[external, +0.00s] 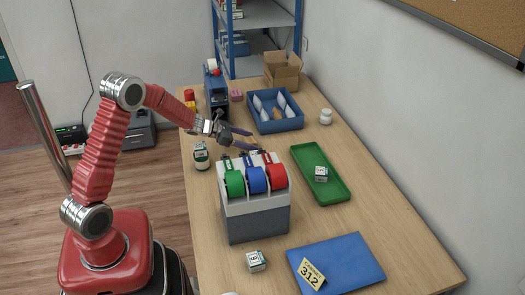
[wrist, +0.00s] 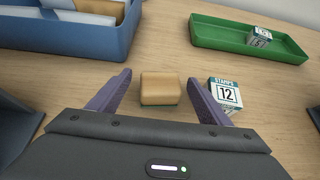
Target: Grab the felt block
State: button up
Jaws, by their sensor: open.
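The felt block (wrist: 160,89), a tan block with a thin green layer at its bottom, lies on the wooden counter in the wrist view. My gripper (wrist: 159,76) is open, with one purple-grey finger to the left of the block and one to the right. Gaps show between the block and both fingers, and nothing is held. In the external view my gripper (external: 255,142) is behind the tape dispenser (external: 257,217); I cannot make out the block there.
A green tray (wrist: 215,37) with another small box lies at the far right, and a blue bin (wrist: 105,45) at the far left. The counter between them is clear.

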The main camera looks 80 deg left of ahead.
jog(key=shift+w+f, duration=0.2)
jog(key=shift+w, duration=0.15)
dwell(0.3)
jog(key=c, duration=1.2)
